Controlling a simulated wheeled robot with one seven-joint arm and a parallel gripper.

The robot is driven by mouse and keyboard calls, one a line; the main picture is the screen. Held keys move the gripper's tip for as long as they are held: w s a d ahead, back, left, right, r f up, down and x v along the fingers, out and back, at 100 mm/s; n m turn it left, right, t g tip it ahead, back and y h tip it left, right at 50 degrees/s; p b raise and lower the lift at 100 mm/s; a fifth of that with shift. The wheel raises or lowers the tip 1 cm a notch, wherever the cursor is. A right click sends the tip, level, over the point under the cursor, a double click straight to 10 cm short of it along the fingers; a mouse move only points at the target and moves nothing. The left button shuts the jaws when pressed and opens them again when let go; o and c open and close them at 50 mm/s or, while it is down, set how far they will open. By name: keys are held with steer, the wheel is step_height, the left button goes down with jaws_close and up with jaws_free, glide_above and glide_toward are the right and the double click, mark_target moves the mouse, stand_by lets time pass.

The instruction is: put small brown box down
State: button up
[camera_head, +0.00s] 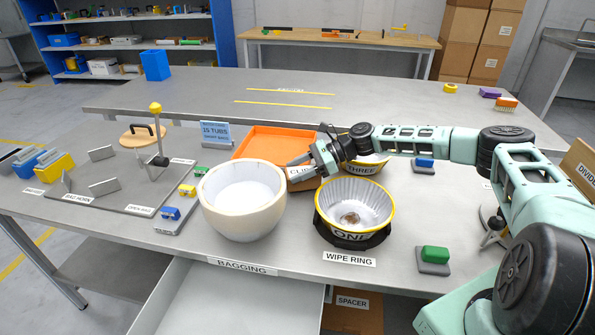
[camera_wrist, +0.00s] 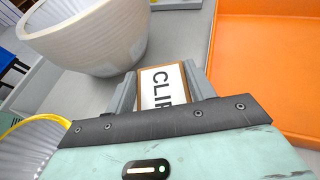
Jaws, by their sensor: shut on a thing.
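The small brown box (camera_head: 302,178) has a white label that starts "CLI". In the wrist view the box (camera_wrist: 163,88) sits between the two grey fingers of my gripper (camera_wrist: 160,80), which is shut on it. In the head view my gripper (camera_head: 303,166) is between the large cream bowl (camera_head: 243,222) and the bowl marked THREE (camera_head: 368,172), in front of the orange tray (camera_head: 268,142). I cannot tell whether the box touches the table. Part of the box is hidden by my gripper.
The bowl marked ONE (camera_head: 354,207), with a yellow rim and dark ring, stands close in front on the right. The cream bowl is close on the left. The orange tray looks empty where visible. Small coloured blocks and a metal fixture (camera_head: 110,183) are further left.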

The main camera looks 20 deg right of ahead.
steer(key=shift+f, duration=0.3)
steer(key=shift+f, duration=0.15)
steer(key=o, duration=1)
steer(key=b+v, duration=0.1)
steer(key=v, duration=1.1)
steer(key=shift+s, duration=0.1)
